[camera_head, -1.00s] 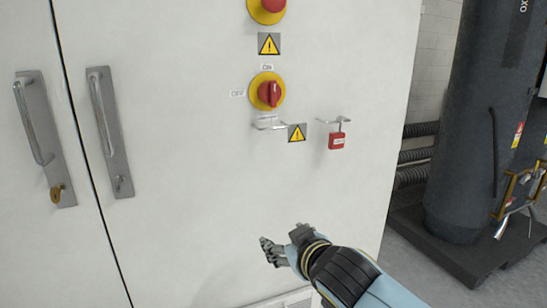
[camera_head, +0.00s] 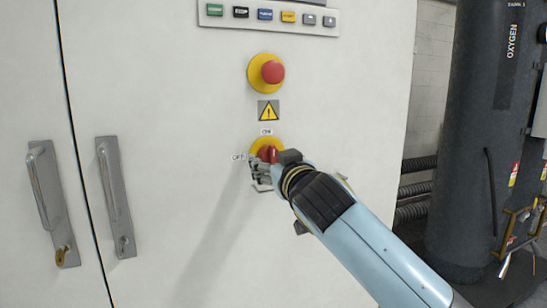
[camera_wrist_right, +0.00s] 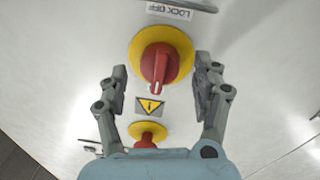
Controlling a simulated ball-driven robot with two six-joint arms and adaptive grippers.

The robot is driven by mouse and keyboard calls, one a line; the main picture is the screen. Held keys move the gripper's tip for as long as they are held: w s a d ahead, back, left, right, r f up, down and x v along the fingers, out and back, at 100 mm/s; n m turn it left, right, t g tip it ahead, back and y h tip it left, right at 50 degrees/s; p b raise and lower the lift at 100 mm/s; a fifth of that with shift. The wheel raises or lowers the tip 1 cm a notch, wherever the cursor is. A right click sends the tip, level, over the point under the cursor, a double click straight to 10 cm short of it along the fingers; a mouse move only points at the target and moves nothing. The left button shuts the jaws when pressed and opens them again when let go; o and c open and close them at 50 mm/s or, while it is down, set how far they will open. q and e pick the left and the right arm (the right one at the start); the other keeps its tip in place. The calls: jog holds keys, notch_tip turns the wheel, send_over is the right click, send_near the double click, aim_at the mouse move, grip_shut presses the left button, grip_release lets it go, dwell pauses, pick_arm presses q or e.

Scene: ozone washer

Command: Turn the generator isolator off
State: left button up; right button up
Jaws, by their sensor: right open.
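The generator isolator is a red rotary knob on a yellow round plate (camera_head: 262,143) on the white cabinet door. In the head view my right gripper (camera_head: 262,170) covers much of it, with the ON label (camera_head: 266,132) above and the OFF label (camera_head: 238,156) to the left. In the right wrist view the red knob (camera_wrist_right: 158,65) stands between the open fingers of my right gripper (camera_wrist_right: 160,76), with a gap on each side. The knob's white-tipped handle points toward the emergency stop, the ON side. My left gripper is not in view.
A red emergency stop button (camera_head: 273,72) sits above, with a warning sign (camera_head: 268,111) between. A row of coloured buttons (camera_head: 268,16) is higher up. Door handles (camera_head: 115,210) are at left. A dark oxygen tank (camera_head: 480,130) stands at right. My forearm hides the padlock area.

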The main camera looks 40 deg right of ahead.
jog(key=shift+w+d, duration=0.2)
jog(key=shift+w, duration=0.25)
jog(key=shift+c, duration=0.2)
jog(key=c, duration=1.1)
